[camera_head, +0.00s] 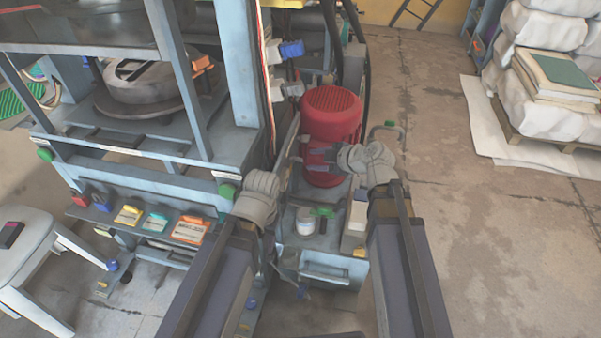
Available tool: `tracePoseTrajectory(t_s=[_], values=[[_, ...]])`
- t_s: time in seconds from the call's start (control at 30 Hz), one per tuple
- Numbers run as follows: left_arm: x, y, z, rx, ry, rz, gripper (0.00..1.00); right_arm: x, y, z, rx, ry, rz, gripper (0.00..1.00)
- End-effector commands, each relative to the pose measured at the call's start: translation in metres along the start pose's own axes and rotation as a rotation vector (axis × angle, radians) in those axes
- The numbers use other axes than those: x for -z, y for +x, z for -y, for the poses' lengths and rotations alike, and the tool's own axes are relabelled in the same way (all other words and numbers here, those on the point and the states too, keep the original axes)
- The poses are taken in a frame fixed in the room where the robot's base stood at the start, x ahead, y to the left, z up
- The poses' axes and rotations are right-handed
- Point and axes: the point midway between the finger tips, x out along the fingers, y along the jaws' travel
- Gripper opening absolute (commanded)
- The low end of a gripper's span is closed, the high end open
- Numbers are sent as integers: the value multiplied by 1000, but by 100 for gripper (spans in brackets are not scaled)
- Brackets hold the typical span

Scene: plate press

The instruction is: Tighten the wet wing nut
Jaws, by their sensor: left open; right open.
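I cannot pick out a wing nut for certain, and no wetness can be told at this size. Small green fittings show on the press frame's left corner (44,155), on its right corner (227,191), and beside the red motor on a bent pipe (391,125). My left gripper (291,140) is open, close to the left side of the red motor (331,112). My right gripper (310,157) is open and points left across the front of the motor. I see nothing held in either gripper. Whether the fingers touch the motor cannot be told.
The blue press frame (240,60) stands at left, with a row of coloured boxes (190,230) along its front. A white stool (30,240) stands at lower left. A small white jar (305,221) sits below the motor. Sacks on a pallet (545,110) stand at right; floor between is clear.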

Motion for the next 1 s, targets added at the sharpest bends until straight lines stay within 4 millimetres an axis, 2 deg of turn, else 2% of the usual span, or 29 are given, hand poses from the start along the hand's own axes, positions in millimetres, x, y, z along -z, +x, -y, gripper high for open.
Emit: tracePoseTrajectory(t_s=[0.03, 0.27, 0.43, 0.57, 0.8, 1.0], values=[[0, 6, -1, 0, 0, 0, 50, -5, 3, 1, -9, -9, -2, 44], [0, 7, -1, 0, 0, 0, 50, -6, 2, -2, -19, -22, -5, 44], [1, 12, -1, 1, 0, 0, 50, -6, 12, -1, -17, -22, -5, 44], [1, 22, -2, 2, 1, 0, 50, -8, 27, -1, -18, -22, -4, 44], [3, 44, -3, 6, 2, 0, 50, -8, 65, -1, -17, -22, -5, 44], [3, 51, -3, 8, 2, 0, 50, -6, 81, -2, -17, -21, -4, 44]])
